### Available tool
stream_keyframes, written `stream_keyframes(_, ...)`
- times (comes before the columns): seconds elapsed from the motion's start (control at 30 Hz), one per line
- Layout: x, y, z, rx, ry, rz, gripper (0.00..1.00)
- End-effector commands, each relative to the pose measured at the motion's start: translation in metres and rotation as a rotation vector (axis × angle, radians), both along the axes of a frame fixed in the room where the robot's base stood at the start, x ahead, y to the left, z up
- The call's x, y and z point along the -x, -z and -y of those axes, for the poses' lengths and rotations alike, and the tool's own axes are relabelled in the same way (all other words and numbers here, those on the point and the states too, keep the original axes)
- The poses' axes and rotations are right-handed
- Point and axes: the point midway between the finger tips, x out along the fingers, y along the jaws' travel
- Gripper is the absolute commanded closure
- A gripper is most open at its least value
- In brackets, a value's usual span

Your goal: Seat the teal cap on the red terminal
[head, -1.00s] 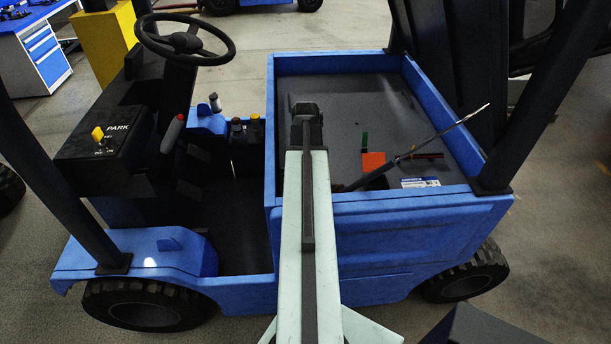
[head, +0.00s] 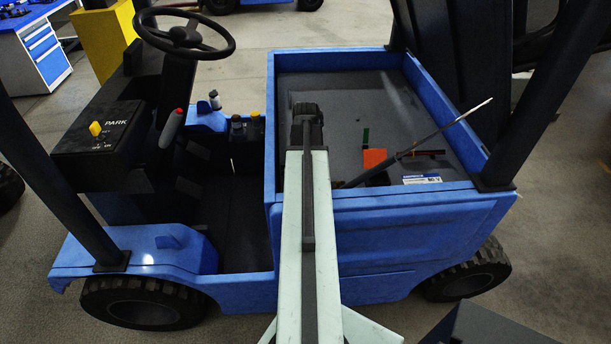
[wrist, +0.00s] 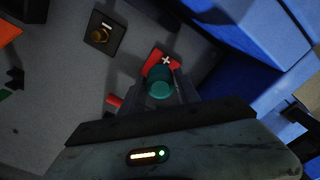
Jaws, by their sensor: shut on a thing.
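The teal cap (wrist: 159,84) is a short cylinder between the fingers of my gripper (wrist: 158,92), which is shut on it. The red terminal (wrist: 166,56) shows as a red pad with a white plus sign, just beyond the cap in the wrist view. The cap overlaps the pad's near part, and I cannot tell whether they touch. Any post on the red pad is hidden. In the head view my gripper (head: 306,112) is over the left part of the truck's open bay, and the cap and terminal are hidden there.
A black pad with a minus sign and a brass post (wrist: 100,36) stands left of the red one. Blue bay walls (head: 435,100) enclose the space. The bay's back floor is clear.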

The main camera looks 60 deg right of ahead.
Motion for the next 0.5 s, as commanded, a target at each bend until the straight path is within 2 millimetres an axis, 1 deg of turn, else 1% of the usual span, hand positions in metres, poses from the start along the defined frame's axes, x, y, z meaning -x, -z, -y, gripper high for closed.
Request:
stream_keyframes(0.03, 0.0, 0.005, 0.0, 0.0, 0.0, 0.0, 0.78)
stream_keyframes(0.1, 0.0, 0.008, 0.0, 0.0, 0.0, 0.0, 0.78)
stream_keyframes(0.4, 0.0, 0.019, 0.0, 0.0, 0.001, 0.0, 0.78)
stream_keyframes(0.5, 0.0, 0.021, 0.0, 0.0, 0.001, 0.0, 0.78)
